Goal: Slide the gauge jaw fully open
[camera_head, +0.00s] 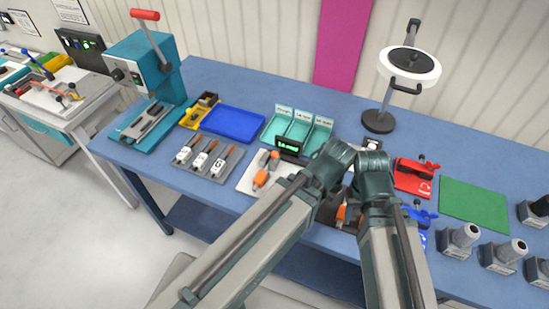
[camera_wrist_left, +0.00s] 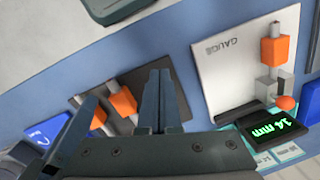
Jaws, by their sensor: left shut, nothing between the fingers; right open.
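The gauge is a pale plate (camera_head: 250,187) marked GAUGE, left of my arms in the head view; the plate also shows at the right of the left wrist view (camera_wrist_left: 225,85). Its orange block (camera_wrist_left: 276,50) sits on a grey rail, with grey jaw parts (camera_wrist_left: 268,86) and an orange knob (camera_wrist_left: 286,103) near the display. The display (camera_wrist_left: 268,127) reads 14 mm in green. My left gripper (camera_wrist_left: 161,97) is shut and empty, beside the plate and apart from it. My right gripper (camera_head: 373,172) is open; its fingertips are hard to make out.
A dark board (camera_wrist_left: 140,82) with orange blocks lies beside the gauge, partly behind my grippers. Teal bins (camera_head: 298,128) and a blue tray (camera_head: 236,121) stand behind. A lamp (camera_head: 408,66), red clamp (camera_head: 414,176) and green mat (camera_head: 474,204) are to the right.

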